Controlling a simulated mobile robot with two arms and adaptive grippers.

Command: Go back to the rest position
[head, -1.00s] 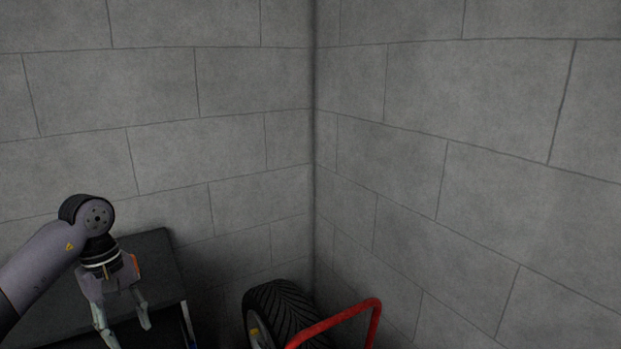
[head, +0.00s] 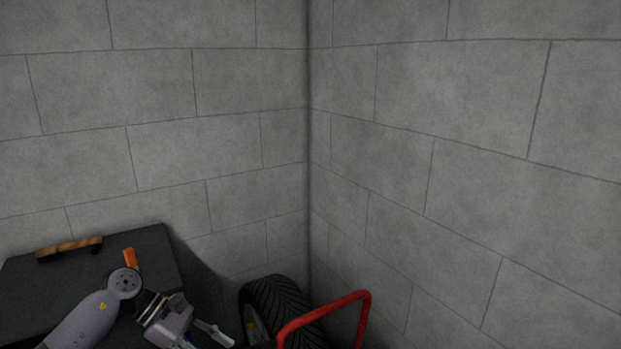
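My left gripper (head: 222,338) shows at the bottom left of the head view, at the end of my grey arm (head: 92,317). It is tilted and points down to the right, in front of the dark bench top. Its fingers are partly cut off by the lower edge, and I see nothing held between them. I cannot tell how far apart the fingertips are. My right gripper is not in view.
A dark bench top (head: 50,290) carries a wooden-handled brush (head: 69,248) and an orange object (head: 130,258). A black tyre (head: 275,298) stands in the corner behind a red tube frame (head: 325,309). Grey block walls (head: 230,80) close off the back and right.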

